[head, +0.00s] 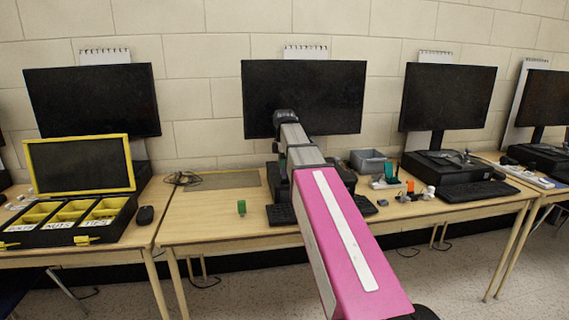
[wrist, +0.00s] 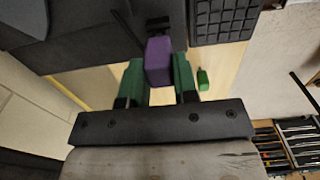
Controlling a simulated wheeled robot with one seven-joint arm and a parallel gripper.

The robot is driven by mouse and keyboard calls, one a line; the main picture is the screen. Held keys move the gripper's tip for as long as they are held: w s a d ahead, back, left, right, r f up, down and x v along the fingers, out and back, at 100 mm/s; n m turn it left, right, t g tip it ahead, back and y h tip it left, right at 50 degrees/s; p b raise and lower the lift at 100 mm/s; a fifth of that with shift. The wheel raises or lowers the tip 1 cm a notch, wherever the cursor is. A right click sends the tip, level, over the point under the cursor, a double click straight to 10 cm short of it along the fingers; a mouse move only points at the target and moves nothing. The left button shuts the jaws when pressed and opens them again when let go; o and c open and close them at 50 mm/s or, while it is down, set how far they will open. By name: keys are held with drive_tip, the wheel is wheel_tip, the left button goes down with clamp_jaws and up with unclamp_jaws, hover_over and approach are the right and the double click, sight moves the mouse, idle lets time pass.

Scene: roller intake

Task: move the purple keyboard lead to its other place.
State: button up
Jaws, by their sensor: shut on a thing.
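The purple keyboard lead (wrist: 158,60) shows in the wrist view as a purple plug end. My gripper (wrist: 159,75) has green fingers, one on each side of the plug, and is shut on it. The far end of the plug meets a small black part (wrist: 158,23) at a dark computer case (wrist: 95,45). I cannot tell whether the plug is seated there or only in front of it. In the head view my arm hides the gripper and the lead, in front of the middle monitor (head: 304,98).
A black keyboard (wrist: 225,18) lies close beside the case. A small green block (head: 241,207) stands on the middle desk and also shows in the wrist view (wrist: 203,79). A grey bin (head: 369,161) and small parts are to the right. A yellow-edged organiser (head: 80,165) stands left.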

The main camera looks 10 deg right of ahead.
drive_tip(key=shift+f, duration=0.9)
drive_tip(key=o, duration=0.4)
drive_tip(key=shift+r, duration=1.5)
drive_tip(key=o, duration=0.6)
drive_tip(key=shift+c, duration=0.2)
